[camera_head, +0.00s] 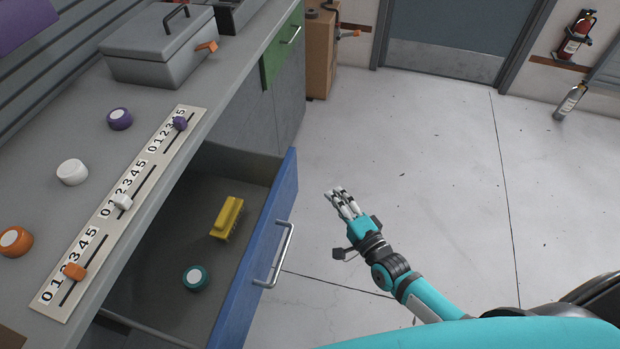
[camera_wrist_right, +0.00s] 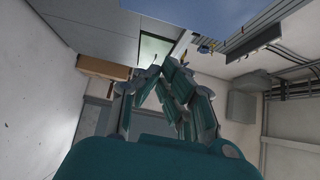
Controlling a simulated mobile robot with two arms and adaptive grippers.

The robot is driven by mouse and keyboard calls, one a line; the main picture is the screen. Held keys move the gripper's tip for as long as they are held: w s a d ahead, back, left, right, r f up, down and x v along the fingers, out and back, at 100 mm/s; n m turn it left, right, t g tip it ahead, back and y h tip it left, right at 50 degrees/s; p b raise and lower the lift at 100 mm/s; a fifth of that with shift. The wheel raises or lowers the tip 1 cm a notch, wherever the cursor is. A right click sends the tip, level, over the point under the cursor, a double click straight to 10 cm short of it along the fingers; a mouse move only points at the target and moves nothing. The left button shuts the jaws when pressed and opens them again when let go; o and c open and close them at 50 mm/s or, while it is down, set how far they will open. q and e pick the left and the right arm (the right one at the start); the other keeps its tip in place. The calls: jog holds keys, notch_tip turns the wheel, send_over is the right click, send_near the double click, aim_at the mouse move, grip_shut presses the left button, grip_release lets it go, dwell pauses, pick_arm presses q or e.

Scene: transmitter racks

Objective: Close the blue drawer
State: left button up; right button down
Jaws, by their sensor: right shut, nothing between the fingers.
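The blue drawer (camera_head: 253,254) is pulled out of the grey counter in the head view, with a silver bar handle (camera_head: 280,255) on its blue front. Inside it lie a yellow brush-like block (camera_head: 228,217) and a round teal-and-white knob (camera_head: 195,277). My right gripper (camera_head: 339,193) is to the right of the drawer front, apart from the handle, above open floor. Its fingers are together and empty; they also show in the right wrist view (camera_wrist_right: 160,72). My left gripper is not in view.
The counter (camera_head: 125,165) holds a slider panel (camera_head: 120,205), several round knobs and a grey lidded box (camera_head: 160,45). A green drawer (camera_head: 282,47) beyond is shut. A cardboard box (camera_head: 321,50) stands behind it. The floor (camera_head: 430,150) to the right is clear.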

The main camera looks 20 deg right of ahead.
jog(key=w+a, duration=0.5)
jog(key=w, duration=0.2)
jog(key=shift+p, duration=0.4)
jog(key=shift+w, duration=0.1)
jog(key=shift+w+a, duration=0.1)
